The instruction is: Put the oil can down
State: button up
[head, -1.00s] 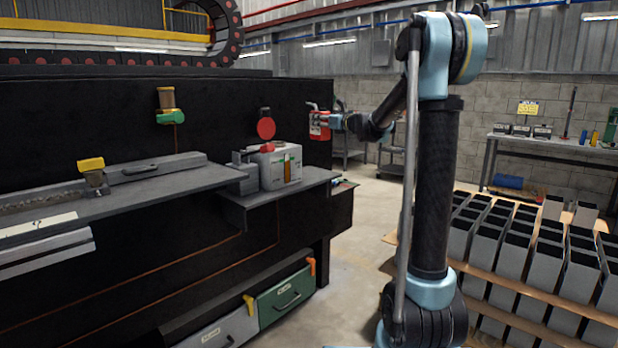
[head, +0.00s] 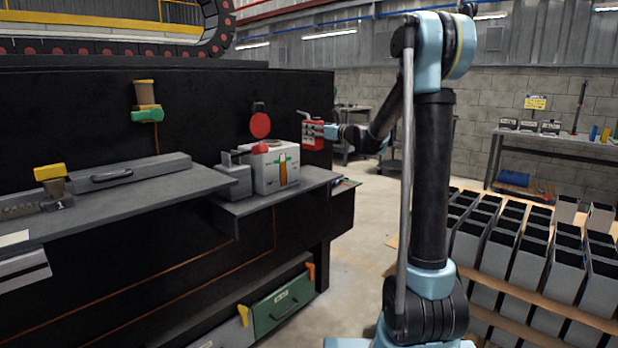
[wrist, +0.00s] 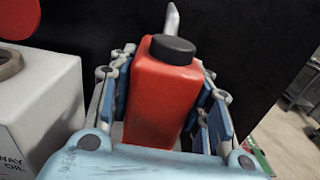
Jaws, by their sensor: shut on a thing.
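The oil can (head: 312,135) is a red can with a spout. In the wrist view the red can (wrist: 163,95) has a black cap and a grey spout, and it stands between the blue finger pads. My gripper (head: 322,131) is shut on it, holding it in the air at the right end of the black machine. The can is to the right of and above the white way-oil container (head: 277,172), apart from it. This container also shows at the left of the wrist view (wrist: 40,110). The can's underside is hidden in the wrist view.
The white container stands on a grey shelf (head: 240,207) beside a small grey box (head: 233,181). A red round lid (head: 260,125) stands up behind it. A green drawer (head: 283,301) is below. A workbench (head: 560,142) stands behind.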

aim_at(312, 144)
jog(key=f, duration=0.6)
jog(key=shift+w+a+f, duration=0.1)
jog(key=shift+a+f, duration=0.1)
jog(key=shift+f, duration=2.5)
jog(key=o, duration=1.4)
jog(key=shift+o, duration=0.2)
